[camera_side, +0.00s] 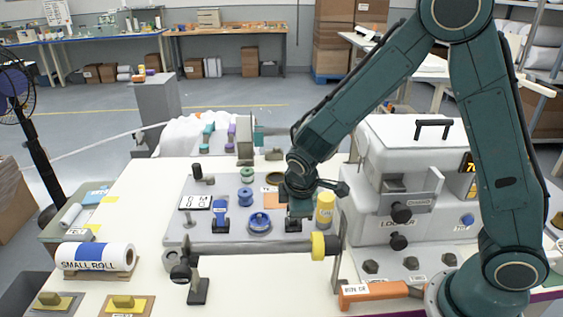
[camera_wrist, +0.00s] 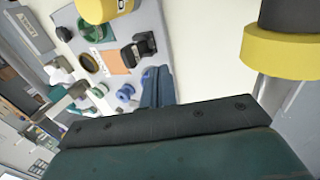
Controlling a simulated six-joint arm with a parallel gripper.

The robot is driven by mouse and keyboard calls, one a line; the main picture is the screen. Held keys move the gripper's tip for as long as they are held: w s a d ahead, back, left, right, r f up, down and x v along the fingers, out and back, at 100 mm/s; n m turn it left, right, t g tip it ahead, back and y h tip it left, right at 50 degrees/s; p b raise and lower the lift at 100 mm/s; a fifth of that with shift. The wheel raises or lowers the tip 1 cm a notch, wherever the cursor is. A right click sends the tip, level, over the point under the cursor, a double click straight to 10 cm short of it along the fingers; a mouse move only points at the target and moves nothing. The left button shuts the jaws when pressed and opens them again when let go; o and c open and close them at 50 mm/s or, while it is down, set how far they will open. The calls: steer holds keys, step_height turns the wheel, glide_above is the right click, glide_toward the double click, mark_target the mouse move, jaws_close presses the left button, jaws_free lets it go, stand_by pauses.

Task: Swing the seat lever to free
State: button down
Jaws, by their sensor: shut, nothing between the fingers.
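My gripper (camera_side: 300,207) points down over the grey fixture plate (camera_side: 185,235), its fingers together and empty. In the wrist view the closed fingers (camera_wrist: 157,88) show past the dark gripper body. A small black lever-like block (camera_side: 293,225) stands just below the fingertips; in the wrist view the black block (camera_wrist: 139,48) is beside them. I cannot tell whether they touch. A blue upright handle (camera_side: 220,216) stands farther left on the plate. No readable label shows which part is the seat lever, and its position cannot be read.
A yellow cylinder (camera_side: 325,208) stands close right of my gripper. Blue spools (camera_side: 245,197) and a green one (camera_side: 247,174) stand left. A white machine (camera_side: 400,150) blocks the right.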

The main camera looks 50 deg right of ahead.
steer(key=shift+w+d+f, duration=1.05)
steer(key=shift+f, duration=0.15)
steer(key=shift+w+d+f, duration=1)
steer(key=shift+d+f, duration=0.05)
steer(key=shift+f, duration=0.15)
steer(key=shift+w+d+r+g+y, duration=0.15)
steer(key=shift+w+d+g+y, duration=0.2)
steer(key=shift+g+y, duration=0.15)
steer(key=shift+w+d+r+g+y, duration=0.1)
steer(key=shift+w+d+g+y, duration=0.3)
steer(key=shift+d+g+y, duration=0.1)
steer(key=shift+w+d+g+y, duration=0.4)
steer(key=shift+w+g+y, duration=0.1)
steer(key=shift+g+y, duration=0.2)
steer(key=shift+w+d, duration=0.35)
steer(key=shift+w, duration=0.05)
steer(key=shift+s, duration=0.1)
